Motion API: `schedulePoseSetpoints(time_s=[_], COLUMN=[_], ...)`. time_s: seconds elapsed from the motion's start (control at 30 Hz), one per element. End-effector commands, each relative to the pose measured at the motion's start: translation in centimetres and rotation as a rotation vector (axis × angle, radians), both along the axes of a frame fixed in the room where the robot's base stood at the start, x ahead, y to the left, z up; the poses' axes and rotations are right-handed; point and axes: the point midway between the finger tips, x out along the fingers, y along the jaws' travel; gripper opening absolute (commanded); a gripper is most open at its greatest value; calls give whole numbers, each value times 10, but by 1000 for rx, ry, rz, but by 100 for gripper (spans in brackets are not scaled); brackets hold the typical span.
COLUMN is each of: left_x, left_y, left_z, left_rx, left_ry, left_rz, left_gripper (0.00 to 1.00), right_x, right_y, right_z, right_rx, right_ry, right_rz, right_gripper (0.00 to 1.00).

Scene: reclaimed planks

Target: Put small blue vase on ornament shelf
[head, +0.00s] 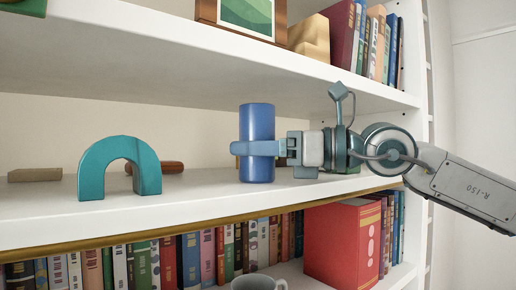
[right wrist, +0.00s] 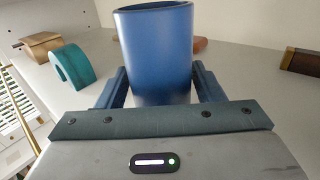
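The small blue vase (head: 257,122) is a plain upright cylinder over the middle white shelf (head: 205,205). My right gripper (head: 258,148) reaches in from the right with one finger across the front of the vase. In the right wrist view the vase (right wrist: 155,50) sits between both fingers, which look closed against its sides. The base of the vase is at or just above the shelf surface; I cannot tell if it touches. My left gripper is not in view.
A teal arch (head: 118,165) stands left of the vase, with a reddish-brown object (head: 170,167) behind it and a tan block (head: 35,174) at far left. Books and a grey mug (head: 258,282) are below. The upper shelf (head: 180,50) hangs overhead.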

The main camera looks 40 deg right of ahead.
Motion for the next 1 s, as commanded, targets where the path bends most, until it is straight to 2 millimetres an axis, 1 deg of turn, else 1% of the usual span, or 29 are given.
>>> schedulePoseSetpoints(time_s=[0.3,0.4,0.47,0.67,0.8,1.0], left_x=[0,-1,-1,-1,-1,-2], left_y=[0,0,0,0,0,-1], left_z=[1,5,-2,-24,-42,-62], left_rx=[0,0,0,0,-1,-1], left_ry=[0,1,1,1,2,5], left_rz=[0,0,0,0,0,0], left_gripper=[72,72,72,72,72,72], right_x=[0,0,-3,-25,-47,-78], right_y=[0,0,-2,-14,-28,-47], right_z=[1,5,2,-1,-2,-1], right_rx=[0,0,1,2,2,2], right_ry=[0,0,-3,-7,-7,-5], right_rz=[0,0,0,0,0,-1], right_gripper=[72,72,72,72,72,72])
